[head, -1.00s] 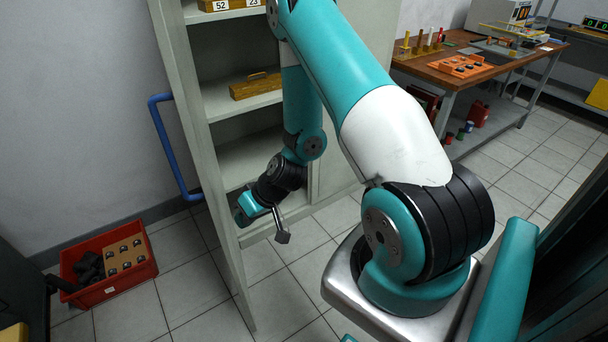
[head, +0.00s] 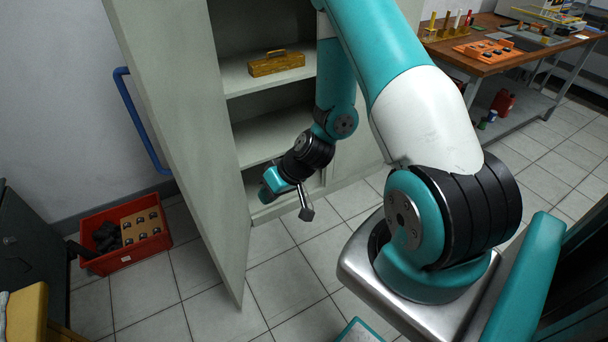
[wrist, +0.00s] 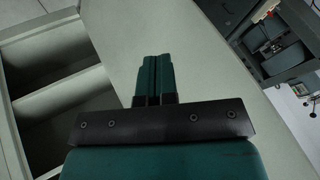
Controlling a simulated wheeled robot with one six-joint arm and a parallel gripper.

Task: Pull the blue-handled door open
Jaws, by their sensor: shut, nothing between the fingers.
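The blue handle (head: 141,121) is on the outer face of the open cabinet door (head: 190,130), at its left in the head view. The door stands well out from the cabinet, its edge toward me. My gripper (head: 268,194) is on the inner side of the door, in front of the lower shelves, away from the handle. In the wrist view the fingers of my gripper (wrist: 154,80) are together and empty, pointing at the pale inner face of the door (wrist: 195,60). I cannot tell whether they touch it. The handle is hidden in the wrist view.
Cabinet shelves (head: 262,135) are bare except for a wooden box (head: 276,64). A red crate (head: 125,250) with dark pieces stands on the floor beyond the door. A workbench (head: 490,60) is at the back right. Tiled floor in front of the cabinet is clear.

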